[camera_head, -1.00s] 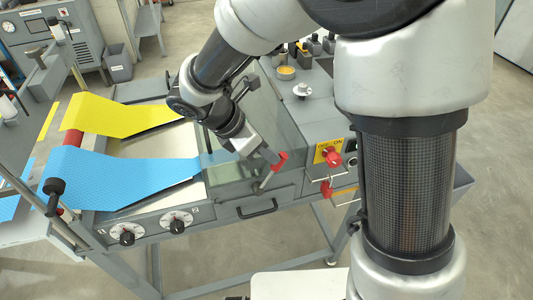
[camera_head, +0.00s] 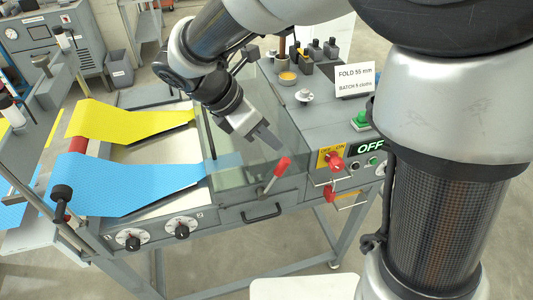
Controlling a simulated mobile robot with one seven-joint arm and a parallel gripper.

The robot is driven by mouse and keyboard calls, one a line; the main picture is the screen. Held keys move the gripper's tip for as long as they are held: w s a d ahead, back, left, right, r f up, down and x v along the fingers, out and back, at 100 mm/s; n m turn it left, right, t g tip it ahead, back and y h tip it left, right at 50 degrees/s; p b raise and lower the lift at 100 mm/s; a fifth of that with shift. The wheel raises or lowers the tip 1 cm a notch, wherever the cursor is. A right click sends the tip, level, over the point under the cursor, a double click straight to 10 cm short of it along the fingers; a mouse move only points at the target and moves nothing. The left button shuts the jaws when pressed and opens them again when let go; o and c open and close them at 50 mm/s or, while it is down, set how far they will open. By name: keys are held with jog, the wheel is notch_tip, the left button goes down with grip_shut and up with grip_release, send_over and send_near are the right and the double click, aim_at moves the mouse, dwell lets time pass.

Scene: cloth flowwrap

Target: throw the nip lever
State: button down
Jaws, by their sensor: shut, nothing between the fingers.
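The nip lever (camera_head: 275,174) has a red grip on a thin metal rod. It stands at the front face of the machine, below the clear guard (camera_head: 235,165), with its grip tilted up to the right. My gripper (camera_head: 274,144) is shut and empty, just above and a little left of the red grip. A small gap seems to show between the fingertips and the grip. Blue cloth (camera_head: 125,185) runs under the guard from the left. Yellow cloth (camera_head: 120,121) lies behind it.
A red rotary switch (camera_head: 334,161) on a yellow plate is right of the lever, beside a green OFF display (camera_head: 370,147). A drawer handle (camera_head: 262,213) and two dials (camera_head: 132,239) are on the front. A white card (camera_head: 355,80) stands on top.

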jog(key=shift+d+r, duration=0.1)
jog(key=shift+r, duration=1.65)
jog(key=s+d+r+m+t+y, duration=0.1)
jog(key=s+d+m, duration=0.4)
jog(key=m, duration=0.6)
jog(key=s+d+r+m+t+y, duration=0.2)
jog(key=s+d+m+y, duration=0.3)
jog(key=s+m, duration=0.3)
jog(key=r+m, duration=0.1)
jog(key=m, duration=0.3)
jog(key=shift+d, duration=0.1)
